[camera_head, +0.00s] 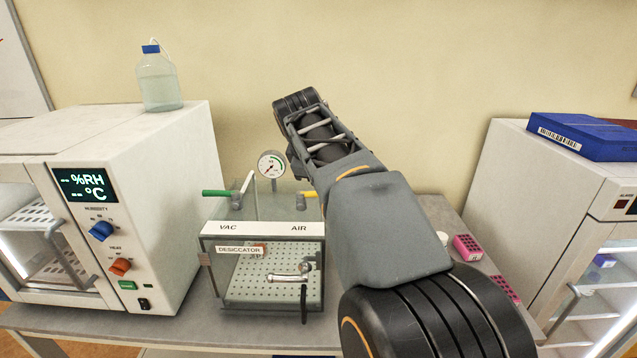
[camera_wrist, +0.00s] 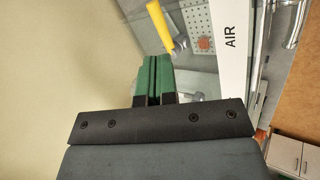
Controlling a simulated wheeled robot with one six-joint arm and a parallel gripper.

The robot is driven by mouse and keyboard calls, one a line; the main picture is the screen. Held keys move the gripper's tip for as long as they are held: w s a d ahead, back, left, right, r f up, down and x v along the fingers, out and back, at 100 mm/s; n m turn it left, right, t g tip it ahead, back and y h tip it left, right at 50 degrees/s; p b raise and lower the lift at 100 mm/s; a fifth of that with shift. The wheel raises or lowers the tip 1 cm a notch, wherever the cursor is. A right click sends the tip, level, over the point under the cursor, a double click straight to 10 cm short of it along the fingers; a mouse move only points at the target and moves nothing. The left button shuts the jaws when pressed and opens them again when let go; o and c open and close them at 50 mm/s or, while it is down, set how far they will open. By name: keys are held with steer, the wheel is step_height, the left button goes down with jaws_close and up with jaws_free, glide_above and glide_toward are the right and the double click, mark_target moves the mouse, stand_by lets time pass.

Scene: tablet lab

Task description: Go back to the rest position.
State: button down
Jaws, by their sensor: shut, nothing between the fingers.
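My gripper (camera_wrist: 153,80) shows in the wrist view with its two green fingers together and nothing between them. Behind and to the right of it in that view are the yellow valve handle (camera_wrist: 160,27) and the white AIR panel (camera_wrist: 232,45) of the desiccator. In the head view my arm reaches up from the lower right, in front of the wall, and hides the gripper. The desiccator (camera_head: 262,231) stands on the bench left of my arm, with its clear front door looking closed. Its green handle (camera_head: 214,193) points left; its yellow handle (camera_head: 308,195) is partly beside my arm.
A humidity chamber (camera_head: 165,190) with a bottle (camera_head: 158,80) on top stands left. A white cabinet (camera_head: 520,190) with a blue box (camera_head: 580,134) on top stands right. Pink racks (camera_head: 467,247) lie on the bench right of my arm. A pressure gauge (camera_head: 271,164) rises behind the desiccator.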

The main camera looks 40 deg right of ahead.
steer(key=shift+s+d+v, duration=0.1)
steer(key=shift+v, duration=0.75)
steer(key=shift+s+d+v, duration=0.15)
steer(key=shift+v, duration=0.75)
steer(key=shift+s+d+v, duration=0.1)
steer(key=shift+v, duration=0.75)
